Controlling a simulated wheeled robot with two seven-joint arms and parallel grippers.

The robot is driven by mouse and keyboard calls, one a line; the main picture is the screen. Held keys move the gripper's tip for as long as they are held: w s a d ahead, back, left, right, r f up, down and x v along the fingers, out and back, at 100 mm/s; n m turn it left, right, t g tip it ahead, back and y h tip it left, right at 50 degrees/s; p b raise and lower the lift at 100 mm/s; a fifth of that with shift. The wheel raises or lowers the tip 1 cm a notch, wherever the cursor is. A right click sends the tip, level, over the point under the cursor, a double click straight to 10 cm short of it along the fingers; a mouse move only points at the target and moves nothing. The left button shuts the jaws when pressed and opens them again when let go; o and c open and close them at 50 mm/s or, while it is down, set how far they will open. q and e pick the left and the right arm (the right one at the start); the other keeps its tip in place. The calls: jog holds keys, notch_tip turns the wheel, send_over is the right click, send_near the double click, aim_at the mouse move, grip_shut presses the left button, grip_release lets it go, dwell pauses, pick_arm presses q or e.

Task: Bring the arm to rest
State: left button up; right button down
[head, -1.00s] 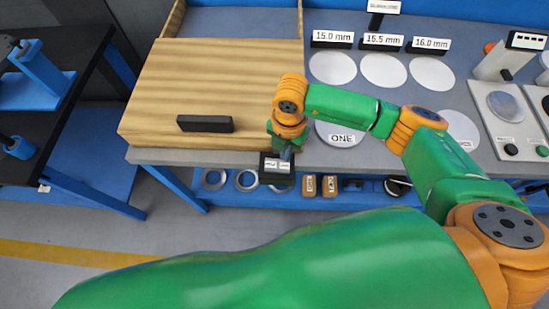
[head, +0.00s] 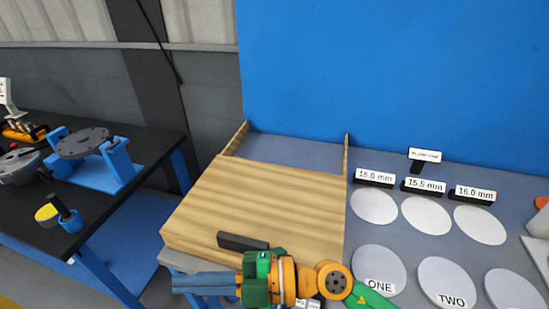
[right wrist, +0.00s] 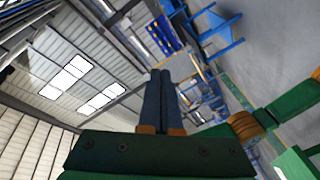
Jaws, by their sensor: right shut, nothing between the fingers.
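My right arm comes in from the lower right of the head view, at the front edge of the bench. Its gripper (head: 178,284) points to the left, with its blue fingers together and nothing between them. It lies in front of the wooden board (head: 270,205) and just below the black bar (head: 242,242) on that board in the picture. In the right wrist view the two fingers (right wrist: 160,73) also lie side by side, closed and empty. My left gripper is in neither view.
White discs labelled ONE (head: 378,268) and TWO (head: 446,280) lie on the grey bench, right of the board. More white discs lie behind, by size labels (head: 425,186). A black table (head: 60,150) with a blue stand (head: 98,165) is at the left. A blue wall (head: 420,80) stands behind.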

jog(key=w+d+r+m+t+h, duration=0.2)
jog(key=w+d+r+m+t, duration=0.75)
jog(key=m+t, duration=0.65)
jog(key=w+d+f+m+g+h, duration=0.1)
jog(key=w+d+f+m+h, duration=0.2)
jog(key=d+f+m+h, duration=1.1)
jog(key=s+d+f+n+g+h, duration=0.1)
jog(key=s+d+f+n+g, duration=0.15)
jog(key=s+f+g, duration=0.5)
jog(key=s+d+f+n+g, duration=0.1)
jog(key=s+d+f+g, duration=0.25)
jog(key=s+f, duration=0.7)
notch_tip(320, 180, down, 16)
jog(key=s+g, duration=0.1)
jog(key=s, duration=0.2)
jog(key=s+d+f+g, duration=0.1)
jog(key=s+f, duration=0.9)
jog(key=s, duration=0.2)
jog(key=shift+d+f+g+h, duration=0.3)
jog(key=shift+f, duration=0.05)
